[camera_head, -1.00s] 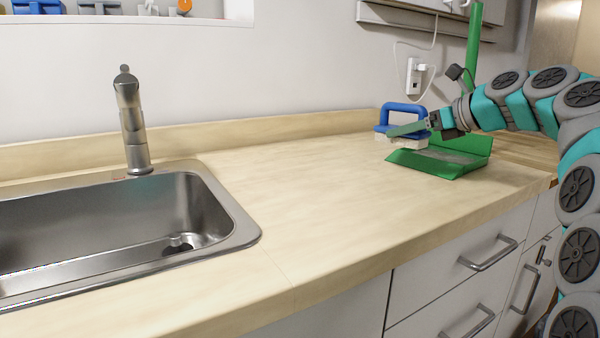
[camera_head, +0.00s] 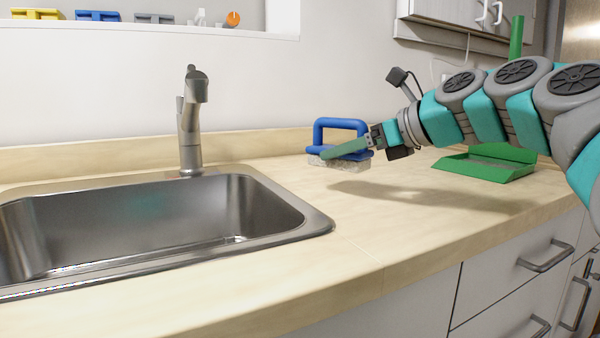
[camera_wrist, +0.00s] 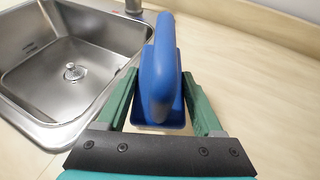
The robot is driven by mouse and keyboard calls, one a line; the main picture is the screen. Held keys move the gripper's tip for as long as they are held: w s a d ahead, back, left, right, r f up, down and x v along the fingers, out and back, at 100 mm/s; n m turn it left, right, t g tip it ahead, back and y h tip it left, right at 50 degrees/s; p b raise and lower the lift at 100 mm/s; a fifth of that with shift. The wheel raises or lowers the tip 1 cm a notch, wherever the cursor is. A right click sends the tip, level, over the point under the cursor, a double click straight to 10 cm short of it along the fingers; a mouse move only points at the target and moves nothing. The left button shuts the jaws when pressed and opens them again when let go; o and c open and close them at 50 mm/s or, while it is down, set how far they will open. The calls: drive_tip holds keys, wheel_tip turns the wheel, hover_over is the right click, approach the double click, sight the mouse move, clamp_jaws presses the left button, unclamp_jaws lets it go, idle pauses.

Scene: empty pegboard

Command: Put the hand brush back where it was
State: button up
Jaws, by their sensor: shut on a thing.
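The hand brush (camera_head: 340,130) has a blue loop handle and pale bristles. My gripper (camera_head: 345,149) is shut on it and holds it above the counter, to the right of the sink. Its shadow falls on the counter to the right. In the wrist view the brush's blue handle (camera_wrist: 162,85) sits between the two green fingers of my gripper (camera_wrist: 163,105), with the sink to the left.
A steel sink (camera_head: 318,222) with a tap (camera_head: 190,125) lies on the left. A green dustpan (camera_head: 485,165) with an upright handle stands on the counter (camera_head: 350,228) at the right, partly behind my arm. A wall niche (camera_head: 285,20) at the upper left holds several small coloured objects. The middle of the counter is clear.

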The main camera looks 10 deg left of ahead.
hover_over(318, 175)
drive_tip(key=shift+s+d+f, duration=0.1)
drive_tip(key=shift+s+f, duration=0.2)
drive_tip(key=shift+f, duration=0.45)
drive_tip(key=shift+w, duration=0.2)
drive_tip(key=shift+f+b, duration=0.85)
drive_tip(key=shift+f, duration=0.95)
drive_tip(key=o, duration=1.4)
drive_tip(key=shift+f, duration=0.15)
